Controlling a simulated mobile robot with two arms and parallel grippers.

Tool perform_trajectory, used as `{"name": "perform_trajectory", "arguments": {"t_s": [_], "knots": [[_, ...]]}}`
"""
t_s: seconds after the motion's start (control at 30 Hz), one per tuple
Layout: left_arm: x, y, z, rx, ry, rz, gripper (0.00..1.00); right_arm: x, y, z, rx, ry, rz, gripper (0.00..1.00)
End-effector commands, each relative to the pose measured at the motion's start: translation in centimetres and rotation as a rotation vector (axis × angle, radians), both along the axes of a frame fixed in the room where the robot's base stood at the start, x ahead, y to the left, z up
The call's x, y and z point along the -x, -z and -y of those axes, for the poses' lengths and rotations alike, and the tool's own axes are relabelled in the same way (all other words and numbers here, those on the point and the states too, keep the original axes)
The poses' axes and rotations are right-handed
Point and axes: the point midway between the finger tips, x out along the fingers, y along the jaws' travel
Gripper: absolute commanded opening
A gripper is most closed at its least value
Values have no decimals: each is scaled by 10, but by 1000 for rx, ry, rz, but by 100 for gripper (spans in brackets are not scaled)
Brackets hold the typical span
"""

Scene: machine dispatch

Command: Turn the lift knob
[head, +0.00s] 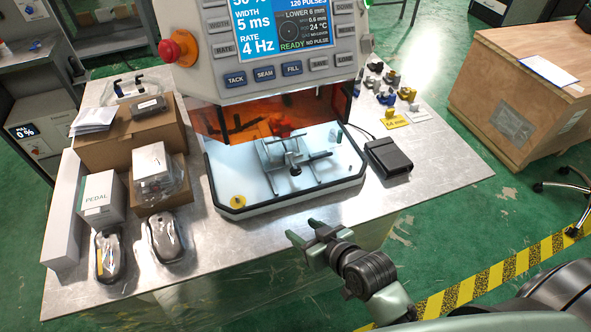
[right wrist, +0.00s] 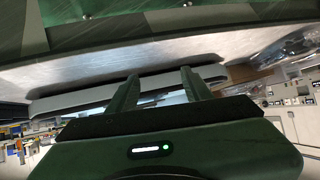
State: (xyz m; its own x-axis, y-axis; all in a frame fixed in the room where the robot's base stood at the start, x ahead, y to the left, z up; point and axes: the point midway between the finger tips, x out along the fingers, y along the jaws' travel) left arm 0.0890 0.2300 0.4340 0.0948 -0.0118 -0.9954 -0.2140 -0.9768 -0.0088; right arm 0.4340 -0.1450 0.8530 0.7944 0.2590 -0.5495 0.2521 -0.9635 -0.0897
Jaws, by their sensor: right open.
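The machine (head: 270,60) stands on the steel table with its lit display facing me. Its white work plate (head: 222,178) holds a metal fixture (head: 290,158) with crossing bars and a dark round part (head: 294,170). A small yellow round piece (head: 237,201) sits at the plate's front left corner. I cannot tell which part is the lift knob. My right gripper (head: 304,232) is open and empty, in front of the table's near edge and apart from the machine. Its two spread fingers also show in the right wrist view (right wrist: 160,88). My left gripper is not in view.
A red stop button (head: 180,48) projects from the machine's left side. Boxes (head: 105,200) and bagged items crowd the table's left. A black pedal-like box (head: 388,156) and small coloured parts lie on the right. The table's front right is clear. A wooden crate (head: 515,85) stands beyond.

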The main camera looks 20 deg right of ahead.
Motion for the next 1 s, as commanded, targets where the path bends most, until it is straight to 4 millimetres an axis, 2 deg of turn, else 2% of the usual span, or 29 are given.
{"name": "perform_trajectory", "arguments": {"t_s": [0.17, 0.3, 0.5, 0.67, 1.0], "knots": [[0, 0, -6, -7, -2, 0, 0, -34, -11, 0, -68, 42, 183, 50], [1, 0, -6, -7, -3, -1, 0, -59, -24, 10, -122, 111, 357, 50], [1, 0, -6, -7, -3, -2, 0, -75, -39, 30, -161, 205, 528, 50], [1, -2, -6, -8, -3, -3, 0, -88, -44, 33, -167, 226, 564, 50], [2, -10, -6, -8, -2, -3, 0, -139, -44, 28, -166, 224, 563, 50]]}}
